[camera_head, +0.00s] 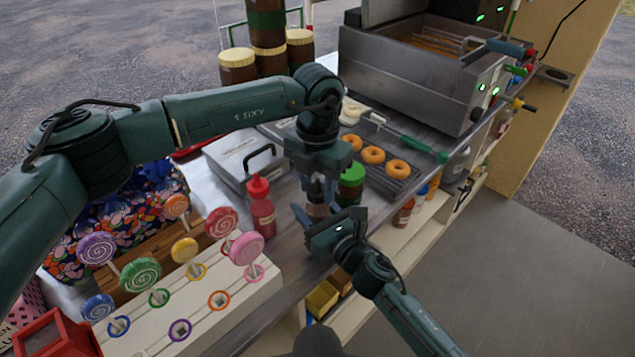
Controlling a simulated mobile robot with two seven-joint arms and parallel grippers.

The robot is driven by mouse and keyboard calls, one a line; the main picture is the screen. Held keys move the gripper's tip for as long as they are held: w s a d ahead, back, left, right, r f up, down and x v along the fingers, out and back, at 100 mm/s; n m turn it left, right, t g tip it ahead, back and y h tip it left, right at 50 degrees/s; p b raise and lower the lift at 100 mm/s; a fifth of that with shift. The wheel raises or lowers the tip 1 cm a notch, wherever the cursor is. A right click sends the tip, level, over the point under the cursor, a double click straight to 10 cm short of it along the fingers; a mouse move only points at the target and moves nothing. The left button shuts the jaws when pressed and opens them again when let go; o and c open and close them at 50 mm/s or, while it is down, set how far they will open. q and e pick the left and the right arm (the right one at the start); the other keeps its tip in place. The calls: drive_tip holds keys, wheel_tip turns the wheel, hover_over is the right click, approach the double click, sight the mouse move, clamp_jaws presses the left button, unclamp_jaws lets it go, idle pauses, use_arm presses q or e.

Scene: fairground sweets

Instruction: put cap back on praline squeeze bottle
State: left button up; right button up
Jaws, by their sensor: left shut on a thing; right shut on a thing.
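A small dark brown squeeze bottle (317,209), apparently the praline one, stands upright near the front edge of the counter, partly hidden between my grippers. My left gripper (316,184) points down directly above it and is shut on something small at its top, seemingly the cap. The cap itself is hidden by the fingers, so I cannot tell whether it touches the bottle. My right gripper (311,217) reaches in from the lower right and is shut on the bottle's body from the front.
A red squeeze bottle (261,208) stands left of the grippers, and a green-lidded jar (350,186) stands close on the right. Donuts (373,155) lie on a rack behind. A lollipop stand (205,310) fills the front left. A fryer (410,85) stands at the back.

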use_arm(q)
drive_tip(key=m, duration=0.4)
drive_tip(key=shift+m, duration=0.3)
drive_tip(key=m, duration=0.6)
drive_tip(key=o, duration=1.2)
drive_tip(key=shift+c, duration=0.2)
wheel_tip(320, 180, up, 12)
